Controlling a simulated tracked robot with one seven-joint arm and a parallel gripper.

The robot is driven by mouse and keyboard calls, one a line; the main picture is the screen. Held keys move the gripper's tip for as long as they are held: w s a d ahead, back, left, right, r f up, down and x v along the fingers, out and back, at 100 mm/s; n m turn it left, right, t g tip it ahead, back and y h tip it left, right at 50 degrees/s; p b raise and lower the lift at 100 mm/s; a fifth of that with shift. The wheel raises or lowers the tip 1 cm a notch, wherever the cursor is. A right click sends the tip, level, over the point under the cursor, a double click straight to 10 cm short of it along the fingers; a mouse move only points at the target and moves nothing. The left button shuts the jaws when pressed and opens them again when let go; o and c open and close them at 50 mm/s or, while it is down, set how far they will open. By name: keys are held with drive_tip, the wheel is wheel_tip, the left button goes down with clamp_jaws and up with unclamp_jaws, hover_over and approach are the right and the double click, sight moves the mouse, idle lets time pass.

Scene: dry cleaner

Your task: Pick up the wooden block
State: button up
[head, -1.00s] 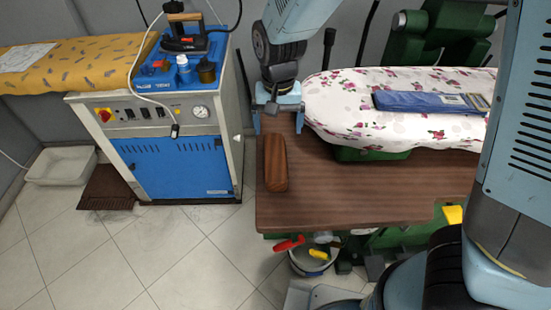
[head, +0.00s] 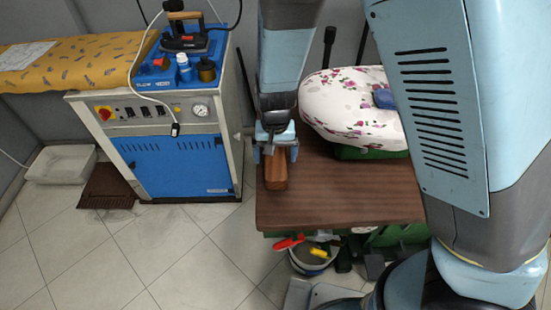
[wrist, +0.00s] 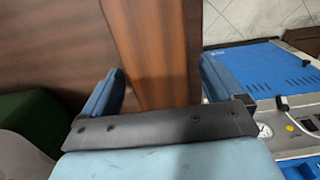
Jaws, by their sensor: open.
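The wooden block (head: 275,172) is a long reddish-brown piece lying on the brown wooden table near its left edge. My gripper (head: 275,157) is over the far part of the block, with one finger on either side of it in the head view. The gripper's body hides the block's far end there. In the wrist view the block (wrist: 160,50) runs between the two fingers of my gripper (wrist: 160,88), which are open with gaps on both sides. I cannot tell whether the fingers touch the table.
The brown table (head: 350,190) is bare to the right of the block. An ironing board with a flowered cover (head: 345,105) stands behind. A blue and white steam unit (head: 175,160) is to the left. A bucket (head: 310,258) with tools is below the front edge.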

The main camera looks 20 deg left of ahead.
drive_tip(key=shift+f, duration=0.65)
drive_tip(key=c, duration=1.3)
drive_tip(key=shift+r, duration=0.15)
